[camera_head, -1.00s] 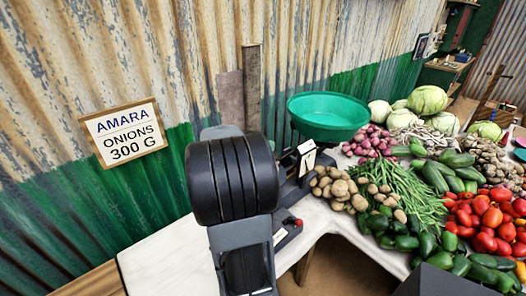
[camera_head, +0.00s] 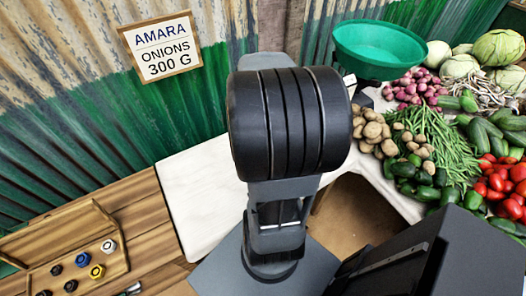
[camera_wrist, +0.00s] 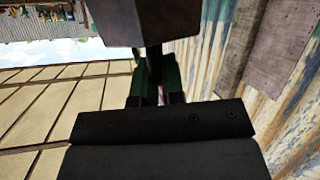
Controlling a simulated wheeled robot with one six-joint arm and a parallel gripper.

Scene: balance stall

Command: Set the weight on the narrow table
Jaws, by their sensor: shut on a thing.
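My gripper (camera_wrist: 157,78) shows in the wrist view, shut on the weight (camera_wrist: 150,22), a dark brown, flat-faced block at the top edge, cut off by the frame. In the head view my arm hides both. A wooden plank surface (camera_head: 120,200) lies at the lower left of the head view. A bare white-topped surface (camera_head: 190,180) lies beside it, behind my arm. I cannot tell which of these is the narrow table.
A wooden tray (camera_head: 32,242) with several small weights (camera_head: 97,271) lies on the planks. A green bowl (camera_head: 378,50) stands behind potatoes (camera_head: 372,130) and other vegetables at right. A sign (camera_head: 160,47) reads "AMARA ONIONS 300 G". The corrugated wall (camera_head: 60,100) stands behind.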

